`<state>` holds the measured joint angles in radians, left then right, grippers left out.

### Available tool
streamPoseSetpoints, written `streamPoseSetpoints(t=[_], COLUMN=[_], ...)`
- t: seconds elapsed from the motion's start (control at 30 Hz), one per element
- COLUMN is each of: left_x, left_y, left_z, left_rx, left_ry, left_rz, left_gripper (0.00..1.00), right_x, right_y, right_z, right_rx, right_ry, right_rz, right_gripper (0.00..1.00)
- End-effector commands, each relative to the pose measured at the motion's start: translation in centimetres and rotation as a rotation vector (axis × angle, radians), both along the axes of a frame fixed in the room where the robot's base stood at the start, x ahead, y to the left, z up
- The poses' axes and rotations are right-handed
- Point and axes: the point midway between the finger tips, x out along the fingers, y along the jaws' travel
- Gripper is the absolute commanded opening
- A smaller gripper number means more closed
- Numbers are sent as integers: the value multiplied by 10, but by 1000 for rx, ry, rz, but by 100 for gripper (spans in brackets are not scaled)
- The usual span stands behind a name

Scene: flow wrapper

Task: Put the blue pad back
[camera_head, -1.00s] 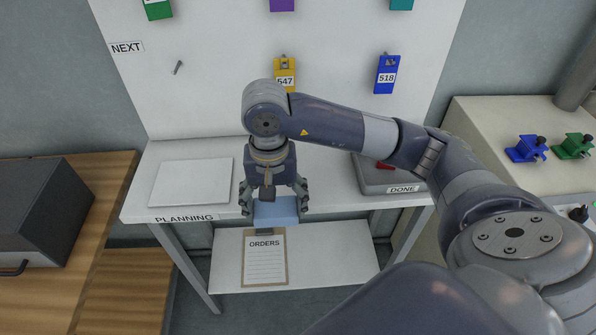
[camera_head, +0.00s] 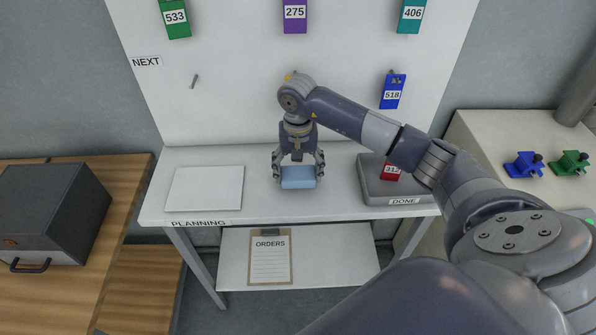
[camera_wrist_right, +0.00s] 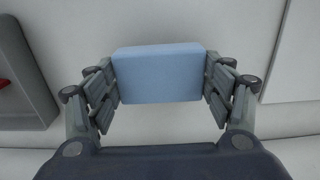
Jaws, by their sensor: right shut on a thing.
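The blue pad (camera_head: 298,179) is a light blue block at the middle of the white planning table. My right gripper (camera_head: 298,170) is shut on it, with one finger at each side. In the right wrist view, the blue pad (camera_wrist_right: 158,74) sits between the two fingers of my right gripper (camera_wrist_right: 160,85). I cannot tell whether the pad touches the tabletop or is held a little above it. My left gripper is not in view.
A white plate (camera_head: 205,189) lies left on the table (camera_head: 262,205). A grey DONE tray (camera_head: 378,190) holding a red tag (camera_head: 390,172) stands right. Coloured numbered tags, including a blue one (camera_head: 392,92), hang on the board behind. An ORDERS clipboard (camera_head: 270,260) lies on the lower shelf.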

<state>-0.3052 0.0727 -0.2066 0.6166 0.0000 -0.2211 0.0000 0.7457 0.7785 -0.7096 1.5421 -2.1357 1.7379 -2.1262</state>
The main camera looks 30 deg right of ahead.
Motion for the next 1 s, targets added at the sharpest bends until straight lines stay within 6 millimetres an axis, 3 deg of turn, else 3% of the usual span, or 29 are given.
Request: streamPoseSetpoints(t=[0.03,0.13,0.57,0.6,0.67,1.0], left_x=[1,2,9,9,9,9], left_y=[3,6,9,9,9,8], left_z=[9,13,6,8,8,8], left_rx=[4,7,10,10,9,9], left_ry=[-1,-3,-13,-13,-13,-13], left_rz=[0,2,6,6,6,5], left_gripper=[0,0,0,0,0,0], right_x=[-1,0,0,0,0,0], right_y=[1,0,0,0,0,1], right_z=[-4,-15,-23,-22,-21,-22], right_rx=[3,1,0,1,1,0], right_ry=[4,0,-2,-3,-3,-1], right_rz=[-1,-1,0,0,0,0], right_gripper=[52,52,52,81,94,94])
